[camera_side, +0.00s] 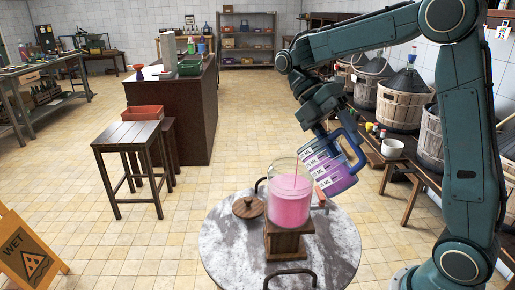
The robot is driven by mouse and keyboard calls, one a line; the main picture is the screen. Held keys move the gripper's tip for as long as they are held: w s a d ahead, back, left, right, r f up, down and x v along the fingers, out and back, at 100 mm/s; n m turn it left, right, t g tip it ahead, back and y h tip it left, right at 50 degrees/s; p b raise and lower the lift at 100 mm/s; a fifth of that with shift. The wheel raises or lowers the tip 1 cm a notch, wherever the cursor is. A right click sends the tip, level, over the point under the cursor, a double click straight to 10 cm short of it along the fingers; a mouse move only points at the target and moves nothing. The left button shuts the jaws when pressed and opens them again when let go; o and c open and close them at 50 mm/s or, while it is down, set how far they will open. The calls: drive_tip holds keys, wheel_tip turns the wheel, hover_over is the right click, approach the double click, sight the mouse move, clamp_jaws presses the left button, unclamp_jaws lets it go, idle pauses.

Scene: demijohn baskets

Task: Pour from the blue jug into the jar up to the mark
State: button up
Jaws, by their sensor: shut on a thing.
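The blue jug (334,169) is tilted over the upper right of the jar, its low end toward the left. It has pale labels and pinkish-purple contents showing. My gripper (334,132) is shut on the jug at its upper side; the exact finger contact is hard to see. The clear glass jar (289,205) stands upright on a small wooden stand (288,241) and holds pink liquid to about its middle or higher. The mark cannot be made out.
The round grey table (225,245) carries the stand and a round wooden lid (247,207) left of the jar. Dark curved handles rise at its edges. A white pot (392,148) and basketed demijohns (403,100) stand at right. A stool (128,135) stands left; the floor between is clear.

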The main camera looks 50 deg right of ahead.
drive_tip(key=shift+w+g, duration=0.2)
drive_tip(key=shift+g, duration=0.1)
idle(0.4)
drive_tip(key=shift+s+r, duration=0.1)
drive_tip(key=shift+r, duration=0.05)
drive_tip(key=shift+s+a+r+t+h, duration=0.1)
drive_tip(key=shift+s+r+t, duration=0.2)
drive_tip(key=shift+t, duration=0.35)
drive_tip(key=shift+s+r+t+h, duration=0.1)
drive_tip(key=shift+s+t, duration=0.25)
drive_tip(key=shift+t, duration=0.35)
drive_tip(key=shift+s+a+r+t+h, duration=0.15)
drive_tip(key=shift+s+t, duration=0.2)
drive_tip(key=shift+t, duration=0.3)
drive_tip(key=shift+d, duration=0.1)
drive_tip(key=shift+s+r+t, duration=0.15)
drive_tip(key=shift+r+t, duration=0.05)
drive_tip(key=shift+t, duration=0.8)
drive_tip(key=shift+s+r+t, duration=0.15)
drive_tip(key=shift+t, duration=0.85)
drive_tip(key=shift+h, duration=0.25)
drive_tip(key=shift+w+f+t, duration=0.2)
drive_tip(key=shift+f+t, duration=0.8)
drive_tip(key=shift+t, duration=0.3)
